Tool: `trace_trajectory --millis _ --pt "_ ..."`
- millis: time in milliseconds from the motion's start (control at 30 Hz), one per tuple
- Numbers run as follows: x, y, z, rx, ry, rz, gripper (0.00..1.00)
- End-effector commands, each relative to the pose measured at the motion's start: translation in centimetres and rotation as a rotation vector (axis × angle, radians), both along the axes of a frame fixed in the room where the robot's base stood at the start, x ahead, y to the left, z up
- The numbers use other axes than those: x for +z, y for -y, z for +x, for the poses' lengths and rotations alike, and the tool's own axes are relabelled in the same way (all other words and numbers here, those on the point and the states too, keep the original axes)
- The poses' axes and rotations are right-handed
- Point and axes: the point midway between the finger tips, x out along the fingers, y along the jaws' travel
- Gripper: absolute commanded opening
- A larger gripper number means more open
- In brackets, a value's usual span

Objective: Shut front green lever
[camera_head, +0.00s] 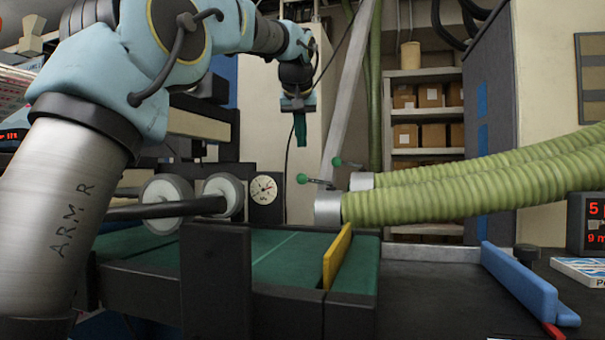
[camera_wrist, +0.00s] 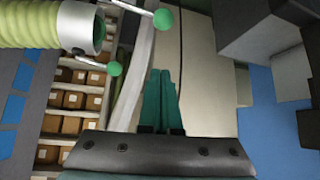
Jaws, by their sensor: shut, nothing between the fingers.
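A second green-knobbed lever (camera_head: 337,161) stands on the farther hose's collar. In the wrist view the fingers (camera_wrist: 161,75) are together and empty. Two green knobs show there, an upper one (camera_wrist: 163,19) and a lower one (camera_wrist: 114,69); I cannot tell which is the front one.
Two ribbed green hoses (camera_head: 450,195) run right from the collars. A yellow plate (camera_head: 337,256) stands upright on the green bed (camera_head: 285,258) below. Rollers (camera_head: 223,196) and a dial gauge (camera_head: 263,189) are left of the levers. Shelves with boxes (camera_head: 420,135) stand behind.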

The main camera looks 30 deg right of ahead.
Motion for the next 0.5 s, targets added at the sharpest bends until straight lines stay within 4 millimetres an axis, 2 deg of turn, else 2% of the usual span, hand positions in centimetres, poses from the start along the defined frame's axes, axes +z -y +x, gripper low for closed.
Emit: trace_trajectory --millis 267,500 --pt "-0.9 0.5 0.7 0.000 -0.002 0.003 0.00" --pt "-4.2 2.0 3.4 0.001 -0.005 0.004 0.00"
